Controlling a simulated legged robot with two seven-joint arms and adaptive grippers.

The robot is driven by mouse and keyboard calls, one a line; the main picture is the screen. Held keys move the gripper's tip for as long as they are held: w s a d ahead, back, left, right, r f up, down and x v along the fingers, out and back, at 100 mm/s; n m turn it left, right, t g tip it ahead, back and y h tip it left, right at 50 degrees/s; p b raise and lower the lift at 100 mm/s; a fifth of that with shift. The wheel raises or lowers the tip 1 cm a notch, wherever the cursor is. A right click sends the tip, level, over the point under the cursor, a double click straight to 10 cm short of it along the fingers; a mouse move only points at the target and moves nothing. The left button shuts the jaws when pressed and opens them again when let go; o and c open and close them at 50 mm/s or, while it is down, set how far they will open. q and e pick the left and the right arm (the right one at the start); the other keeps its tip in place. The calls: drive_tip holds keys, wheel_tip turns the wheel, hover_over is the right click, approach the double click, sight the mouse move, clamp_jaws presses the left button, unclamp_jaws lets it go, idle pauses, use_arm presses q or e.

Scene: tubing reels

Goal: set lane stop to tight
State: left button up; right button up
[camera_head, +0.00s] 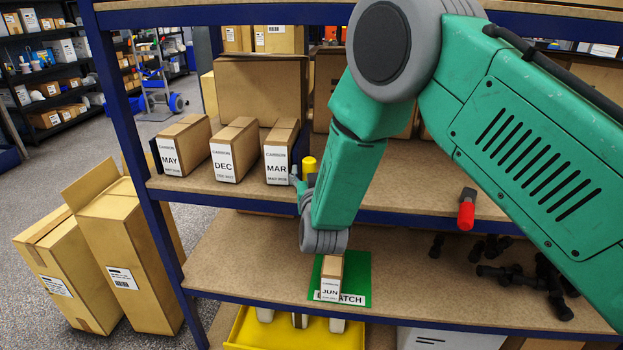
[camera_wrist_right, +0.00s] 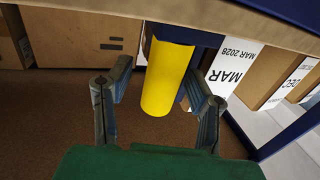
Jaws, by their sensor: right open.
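A yellow cylindrical handle (camera_head: 309,165) stands just right of the MAR box (camera_head: 277,168) on the middle shelf; no label naming it as the lane stop is readable. My right gripper (camera_head: 301,182) is at this handle, its lower part partly hidden by my arm. In the right wrist view the yellow handle (camera_wrist_right: 168,78) lies between the open fingers of the gripper (camera_wrist_right: 158,78), with gaps visible on both sides. A red handle (camera_head: 466,212) hangs at the shelf's front edge farther right. My left gripper is not in view.
DEC (camera_head: 224,167) and MAY (camera_head: 171,160) boxes stand left of MAR. Below, a JUN box (camera_head: 331,290) stands on a green mat (camera_head: 357,268). Black fittings (camera_head: 497,275) lie at the lower shelf's right. A blue post (camera_head: 134,150) bounds the shelves at left.

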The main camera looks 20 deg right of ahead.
drive_tip(key=v, duration=1.1)
drive_tip(key=shift+s, duration=0.45)
